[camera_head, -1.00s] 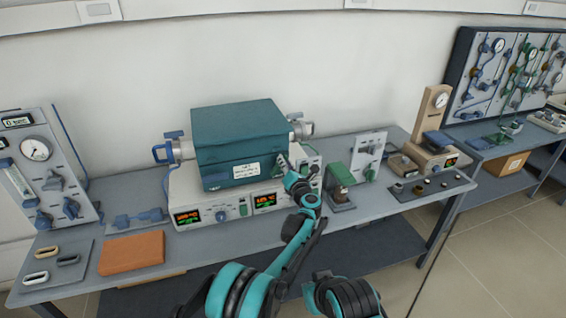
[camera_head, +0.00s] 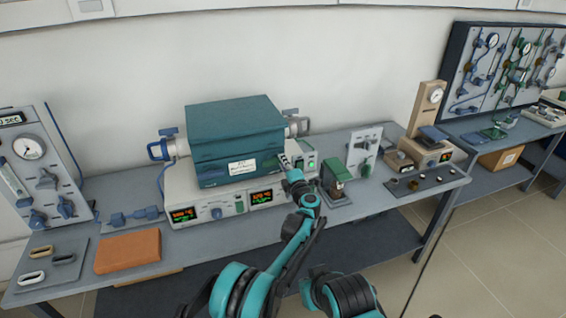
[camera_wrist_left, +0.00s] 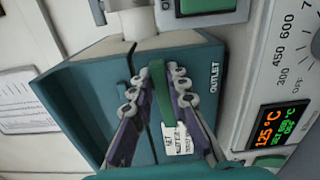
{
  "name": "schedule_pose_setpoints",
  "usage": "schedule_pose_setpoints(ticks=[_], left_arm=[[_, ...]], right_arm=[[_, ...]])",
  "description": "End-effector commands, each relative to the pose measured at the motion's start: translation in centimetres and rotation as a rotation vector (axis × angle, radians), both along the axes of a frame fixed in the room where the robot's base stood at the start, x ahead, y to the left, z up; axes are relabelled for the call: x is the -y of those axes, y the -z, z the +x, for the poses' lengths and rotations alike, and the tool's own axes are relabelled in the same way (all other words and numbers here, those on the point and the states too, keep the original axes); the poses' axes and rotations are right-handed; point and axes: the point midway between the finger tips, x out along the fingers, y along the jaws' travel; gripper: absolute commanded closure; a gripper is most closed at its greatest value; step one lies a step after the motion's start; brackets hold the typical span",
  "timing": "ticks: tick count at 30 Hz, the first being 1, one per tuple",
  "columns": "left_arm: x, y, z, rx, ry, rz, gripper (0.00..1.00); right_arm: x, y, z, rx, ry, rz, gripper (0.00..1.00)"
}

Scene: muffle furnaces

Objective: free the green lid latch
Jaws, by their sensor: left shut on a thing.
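The teal furnace box (camera_head: 232,130) sits on a white control unit (camera_head: 190,205) with lit displays. The green lid latch (camera_wrist_left: 160,76) shows in the left wrist view as a long green bar across the seam of the box's teal face. My left gripper (camera_head: 281,162) is at the box's front right corner. In the left wrist view its two fingers (camera_wrist_left: 157,92) lie on either side of the latch and are shut on it. The fingers and arm hide part of the latch. My right gripper is not in view.
A green-topped device (camera_head: 336,178) stands just right of my left arm. A valve panel (camera_head: 365,150) is behind it. An orange block (camera_head: 127,251) and a tray with several rings (camera_head: 78,244) lie at the left. The table front between block and arm is mostly clear.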

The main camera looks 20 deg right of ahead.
Motion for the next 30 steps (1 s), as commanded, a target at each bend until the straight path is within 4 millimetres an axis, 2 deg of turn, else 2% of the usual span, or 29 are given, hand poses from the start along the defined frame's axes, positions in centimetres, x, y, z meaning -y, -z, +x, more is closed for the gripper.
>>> schedule_pose_setpoints(ticks=[9,23,24,26,30], left_arm=[[0.07,0.32,-0.04,-0.004,0.001,0.088,1.0],[0.07,0.37,-0.05,-0.004,0.001,0.098,1.0],[0.07,0.37,-0.05,-0.004,0.001,0.098,0.77],[0.07,0.36,-0.05,-0.004,0.001,0.098,0.64],[0.05,0.33,-0.03,-0.004,0.001,0.098,0.64]], right_arm=[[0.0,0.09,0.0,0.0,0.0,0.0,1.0],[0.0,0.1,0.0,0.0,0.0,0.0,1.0],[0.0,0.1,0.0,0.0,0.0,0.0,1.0],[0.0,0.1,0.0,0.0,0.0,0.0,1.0],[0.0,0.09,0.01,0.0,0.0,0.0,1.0]])
